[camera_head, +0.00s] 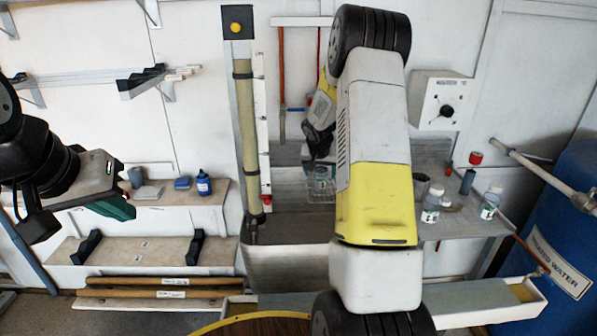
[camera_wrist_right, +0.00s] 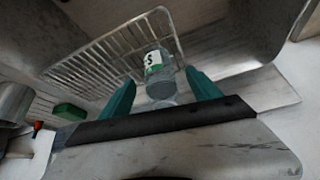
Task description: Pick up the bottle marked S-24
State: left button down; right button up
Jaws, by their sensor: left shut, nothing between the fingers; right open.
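In the right wrist view a clear bottle (camera_wrist_right: 158,75) with a green-and-white label stands in a wire basket (camera_wrist_right: 88,68). Only part of the label's marking shows, with an S. My right gripper (camera_wrist_right: 160,88) is open, with one teal finger on each side of the bottle; I cannot tell whether either touches it. In the head view the wire basket (camera_head: 321,190) is in the sink area, partly hidden by my right arm. Two more clear labelled bottles, one nearer (camera_head: 431,207) and one further right (camera_head: 490,204), stand on the right counter. My left gripper (camera_head: 122,208) is shut and empty at the left.
A blue bottle (camera_head: 204,184) stands on the left shelf. A vertical yellowish tube (camera_head: 246,135) rises left of the sink. A blue tank (camera_head: 560,230) is at the right.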

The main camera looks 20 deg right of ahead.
aim_at(320, 176)
jog(key=x, duration=0.5)
jog(key=shift+w+d, duration=0.15)
jog(key=shift+w, duration=0.1)
jog(key=shift+c, duration=0.2)
jog(key=c, duration=1.5)
grip_shut()
jog(key=shift+r, duration=0.1)
